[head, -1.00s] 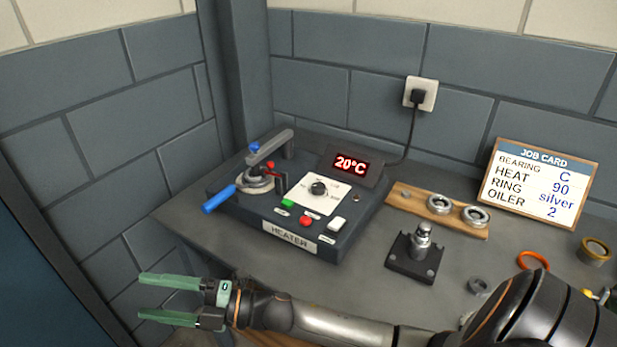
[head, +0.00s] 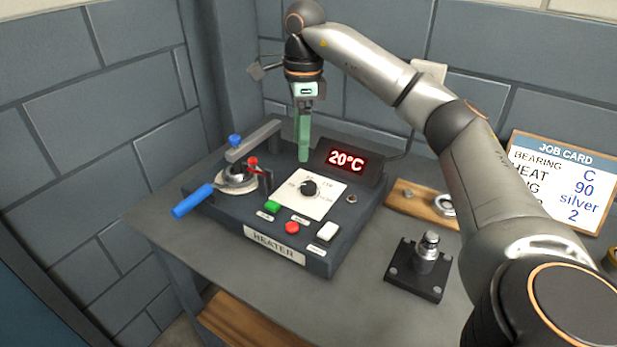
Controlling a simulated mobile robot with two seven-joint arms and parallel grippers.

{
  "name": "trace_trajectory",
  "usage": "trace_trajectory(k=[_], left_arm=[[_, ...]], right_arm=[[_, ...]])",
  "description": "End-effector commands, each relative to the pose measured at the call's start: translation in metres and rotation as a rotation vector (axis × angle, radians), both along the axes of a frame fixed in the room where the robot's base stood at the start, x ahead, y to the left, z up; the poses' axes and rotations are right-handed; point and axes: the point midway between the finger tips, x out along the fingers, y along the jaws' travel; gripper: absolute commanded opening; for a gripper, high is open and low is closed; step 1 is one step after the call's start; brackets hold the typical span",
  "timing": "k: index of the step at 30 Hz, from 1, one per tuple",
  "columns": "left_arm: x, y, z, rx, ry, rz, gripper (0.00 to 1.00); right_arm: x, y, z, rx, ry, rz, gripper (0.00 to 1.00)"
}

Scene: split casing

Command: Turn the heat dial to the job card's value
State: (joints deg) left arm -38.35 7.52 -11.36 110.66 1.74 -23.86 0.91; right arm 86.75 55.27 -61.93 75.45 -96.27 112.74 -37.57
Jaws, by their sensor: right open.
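The heater (head: 322,262) is a dark box on the bench. Its black heat dial (head: 308,188) sits on a white scale plate (head: 325,202), and the small scale marks are hard to read. The red display (head: 346,160) reads 20°C. The job card (head: 562,165) is partly covered by my right arm; 90 shows on its heat line. My right gripper (head: 303,158) points down above the back of the heater, behind the dial and apart from it. It is seen edge-on, open, with nothing visible in it. My left gripper is not in view.
A blue-handled clamp (head: 193,201) and a grey bar (head: 253,141) stand on the heater's left. Green (head: 272,207), red (head: 292,228) and white (head: 328,231) buttons lie in front of the dial. A black stand with a metal post (head: 428,250) and a wooden bearing board (head: 415,204) are to the right.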

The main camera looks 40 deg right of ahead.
Motion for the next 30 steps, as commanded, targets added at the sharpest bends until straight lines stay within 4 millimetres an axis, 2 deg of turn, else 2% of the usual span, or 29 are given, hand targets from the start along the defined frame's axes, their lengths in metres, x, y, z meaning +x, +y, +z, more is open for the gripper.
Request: trace_trajectory(k=[2,5,13,21,25,30], left_arm=[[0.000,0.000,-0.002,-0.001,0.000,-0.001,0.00],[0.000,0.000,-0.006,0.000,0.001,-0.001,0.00],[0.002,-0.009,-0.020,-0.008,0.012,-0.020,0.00],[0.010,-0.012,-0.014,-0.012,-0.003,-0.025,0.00],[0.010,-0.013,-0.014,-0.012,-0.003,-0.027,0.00],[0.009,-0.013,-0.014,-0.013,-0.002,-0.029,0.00]], right_arm=[[-0.005,-0.013,0.007,-0.034,0.005,-0.017,0.77],[-0.007,-0.018,0.004,-0.048,0.011,-0.023,0.77],[-0.008,-0.017,-0.045,-0.047,0.014,-0.022,0.77],[-0.007,-0.017,-0.093,-0.046,0.013,-0.023,0.77],[-0.007,-0.017,-0.106,-0.046,0.011,-0.022,0.77],[-0.007,-0.017,-0.114,-0.045,0.009,-0.022,0.77]])
